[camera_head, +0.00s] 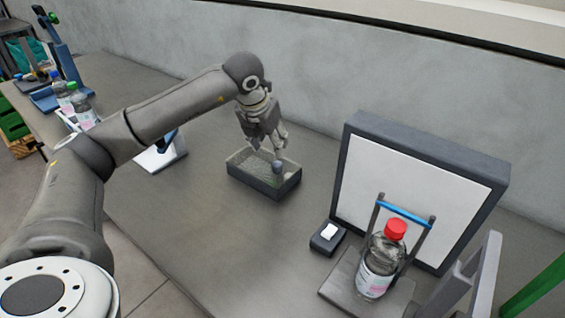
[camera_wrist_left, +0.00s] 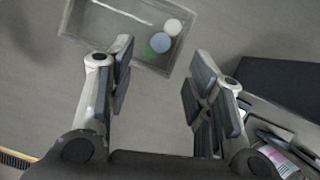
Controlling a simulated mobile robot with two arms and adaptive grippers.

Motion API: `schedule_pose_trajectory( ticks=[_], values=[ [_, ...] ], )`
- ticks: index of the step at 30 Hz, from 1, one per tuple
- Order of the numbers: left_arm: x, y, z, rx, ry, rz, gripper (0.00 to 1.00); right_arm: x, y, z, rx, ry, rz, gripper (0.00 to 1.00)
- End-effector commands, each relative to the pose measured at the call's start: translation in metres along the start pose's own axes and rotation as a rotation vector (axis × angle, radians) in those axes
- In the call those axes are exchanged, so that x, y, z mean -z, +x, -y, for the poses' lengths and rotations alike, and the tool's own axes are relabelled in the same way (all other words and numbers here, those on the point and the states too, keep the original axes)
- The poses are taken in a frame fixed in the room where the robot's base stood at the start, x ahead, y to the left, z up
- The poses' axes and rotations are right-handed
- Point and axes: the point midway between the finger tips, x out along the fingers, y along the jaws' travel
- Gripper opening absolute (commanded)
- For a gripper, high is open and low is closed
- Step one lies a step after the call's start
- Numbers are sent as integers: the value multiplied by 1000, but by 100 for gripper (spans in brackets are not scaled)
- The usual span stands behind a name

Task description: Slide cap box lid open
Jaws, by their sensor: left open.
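The cap box (camera_head: 250,184) is a dark, shallow rectangular box on the grey bench, with a pale, see-through top. An upright grey-blue peg (camera_head: 277,170) shows at its right end; I cannot tell whether it is fixed to the lid. In the left wrist view the box (camera_wrist_left: 110,24) lies at the top edge, partly cut off, with white, blue and green round shapes at its right end. My left gripper (camera_head: 268,146) points down over the box; its open fingers (camera_wrist_left: 158,85) have nothing between them. My right gripper is out of view.
A red-capped bottle (camera_head: 376,266) stands on a grey stand before a white-faced panel (camera_head: 403,200). A small dark block with a white top (camera_head: 328,236) is beside it. Bottles (camera_head: 80,106) and a blue fixture (camera_head: 62,60) are at far left. The bench front is clear.

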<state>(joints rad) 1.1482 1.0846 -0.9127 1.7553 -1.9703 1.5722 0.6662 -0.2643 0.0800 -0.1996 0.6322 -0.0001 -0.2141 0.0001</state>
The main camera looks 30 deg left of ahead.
Motion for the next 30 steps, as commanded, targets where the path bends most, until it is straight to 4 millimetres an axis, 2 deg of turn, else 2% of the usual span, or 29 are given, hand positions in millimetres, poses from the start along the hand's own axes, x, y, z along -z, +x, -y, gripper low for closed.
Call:
schedule_pose_trajectory(
  ticks=[6, 9, 13, 18, 21, 29, 30],
  values=[
    [0, 35, 1, 0, 1, -7, 48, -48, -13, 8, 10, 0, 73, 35],
    [0, 55, 1, 2, 2, -6, 48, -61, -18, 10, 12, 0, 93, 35],
    [1, 77, 2, 3, 2, -5, 48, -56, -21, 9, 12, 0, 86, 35],
    [1, 96, 2, 4, 3, -3, 48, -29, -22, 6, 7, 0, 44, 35],
    [1, 100, 2, 5, 4, -2, 48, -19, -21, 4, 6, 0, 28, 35],
    [1, 102, 2, 4, 4, -2, 48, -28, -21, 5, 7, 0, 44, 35],
    [1, 102, 2, 5, 4, -2, 44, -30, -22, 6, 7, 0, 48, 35]
  ],
)
